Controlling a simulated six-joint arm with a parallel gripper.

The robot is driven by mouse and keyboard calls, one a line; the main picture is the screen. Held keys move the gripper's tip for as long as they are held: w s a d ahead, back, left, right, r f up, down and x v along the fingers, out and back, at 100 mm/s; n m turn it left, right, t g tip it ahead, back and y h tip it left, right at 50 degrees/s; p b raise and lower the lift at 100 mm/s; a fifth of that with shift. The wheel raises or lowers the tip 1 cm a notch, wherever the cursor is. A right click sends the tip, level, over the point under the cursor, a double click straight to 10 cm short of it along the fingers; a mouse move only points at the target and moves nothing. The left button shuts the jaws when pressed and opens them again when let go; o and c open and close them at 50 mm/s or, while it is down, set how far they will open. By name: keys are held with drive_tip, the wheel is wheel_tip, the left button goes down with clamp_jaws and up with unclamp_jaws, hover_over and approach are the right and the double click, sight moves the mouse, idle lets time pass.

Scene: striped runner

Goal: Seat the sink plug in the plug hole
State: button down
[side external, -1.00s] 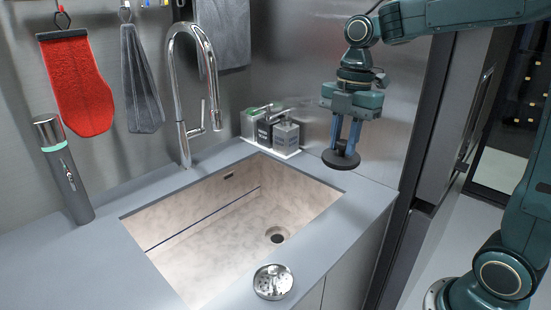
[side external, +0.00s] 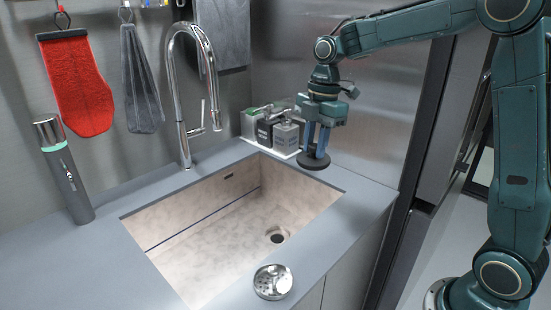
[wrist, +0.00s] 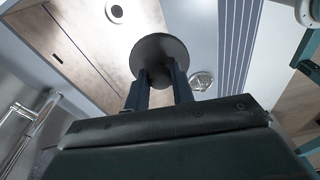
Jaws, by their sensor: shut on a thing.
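The dark round sink plug (side external: 313,161) is held in my gripper (side external: 318,146), whose blue fingers are shut on it. It hangs flat side down, above the back right corner of the sink. In the wrist view the plug (wrist: 158,58) shows as a dark disc beyond the fingertips of my gripper (wrist: 160,78). The plug hole (side external: 277,236) is a metal ring with a dark centre in the sink floor, below and left of the plug in the side view. It also shows in the wrist view (wrist: 115,12), empty and apart from the plug.
The sink (side external: 215,225) has a grey counter (side external: 110,250) around it. A metal strainer (side external: 272,281) lies on the front counter. A tall faucet (side external: 185,95) and soap bottles (side external: 285,134) stand at the back. A dark cylinder (side external: 64,172) stands at left.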

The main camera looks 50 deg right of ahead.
drive_tip(key=w+d+f+m, duration=0.1)
drive_tip(key=w+f, duration=0.6)
drive_tip(key=f, duration=0.1)
drive_tip(key=w+d+f+m, duration=0.1)
drive_tip(key=w+d+f, duration=0.1)
drive_tip(key=w+f, duration=0.5)
wheel_tip(320, 180, down, 2)
drive_tip(key=shift+w+d+f+m, duration=0.1)
drive_tip(key=shift+w+d+m, duration=0.15)
drive_tip(key=shift+w+m, duration=0.05)
drive_tip(key=shift+f, duration=0.1)
wheel_tip(320, 180, down, 20)
drive_tip(key=shift+r, duration=0.1)
idle(0.4)
drive_tip(key=c, duration=1.2)
unclamp_jaws()
